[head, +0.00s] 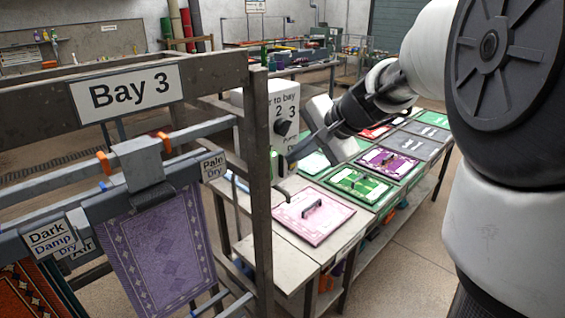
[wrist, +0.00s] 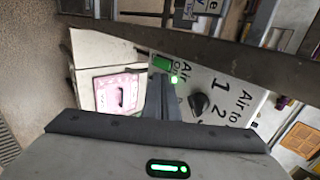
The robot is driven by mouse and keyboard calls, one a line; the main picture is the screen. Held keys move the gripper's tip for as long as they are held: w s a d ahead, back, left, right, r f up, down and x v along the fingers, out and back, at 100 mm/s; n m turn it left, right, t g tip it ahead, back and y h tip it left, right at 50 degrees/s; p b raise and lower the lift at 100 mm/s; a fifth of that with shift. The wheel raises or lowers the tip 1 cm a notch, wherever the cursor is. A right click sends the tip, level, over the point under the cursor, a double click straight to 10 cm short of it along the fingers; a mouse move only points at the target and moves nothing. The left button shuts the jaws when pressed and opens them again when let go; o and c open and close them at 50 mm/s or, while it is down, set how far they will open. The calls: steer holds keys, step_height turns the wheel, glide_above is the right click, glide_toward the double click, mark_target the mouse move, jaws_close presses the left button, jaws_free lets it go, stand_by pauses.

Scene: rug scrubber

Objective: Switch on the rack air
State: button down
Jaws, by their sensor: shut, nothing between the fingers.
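The white air control box (head: 262,122) stands behind the rack post. Its black knob (head: 283,128) sits under the words "to bay" and the numbers 2 and 3. In the wrist view the box's face (wrist: 228,82) reads "Air to" with 1 and 2 beside the knob (wrist: 199,104). A green switch (wrist: 162,63) labelled "Air" is beside it, with a small bright green light (wrist: 173,79) close by. My gripper (head: 291,159) is shut and empty at the box's lower front. In the wrist view its fingertips (wrist: 160,76) overlap the switch area; I cannot tell whether they touch.
The Bay 3 rack (head: 125,93) with its dark post stands close on the left, with a purple rug (head: 157,250) hanging from it. A bench with a pink panel (head: 313,215) and green and purple panels (head: 362,184) runs below my arm.

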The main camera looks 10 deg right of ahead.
steer(key=shift+s+d+r, duration=0.25)
steer(key=shift+s+r, duration=0.1)
steer(key=shift+r, duration=0.5)
steer(key=shift+s+d+r, duration=0.2)
steer(key=shift+s+r, duration=0.1)
steer(key=shift+r, duration=0.5)
steer(key=shift+s+d+r, duration=0.25)
steer(key=shift+s+r, duration=0.1)
steer(key=shift+r, duration=0.5)
steer(key=s+a+f+n+h, duration=0.1)
steer(key=s+f+n, duration=0.1)
steer(key=s, duration=0.6)
steer(key=s+f+n+g+h+p, duration=0.1)
steer(key=s+f+n+h, duration=0.1)
steer(key=s+n, duration=0.3)
steer(key=s+a+f+n+h, duration=0.1)
steer(key=s+n, duration=0.3)
steer(key=s, duration=0.6)
steer(key=shift+s+a+f+g+h, duration=0.3)
steer(key=shift+a+f+g+h, duration=0.15)
steer(key=shift+f, duration=0.3)
steer(key=shift+d, duration=0.1)
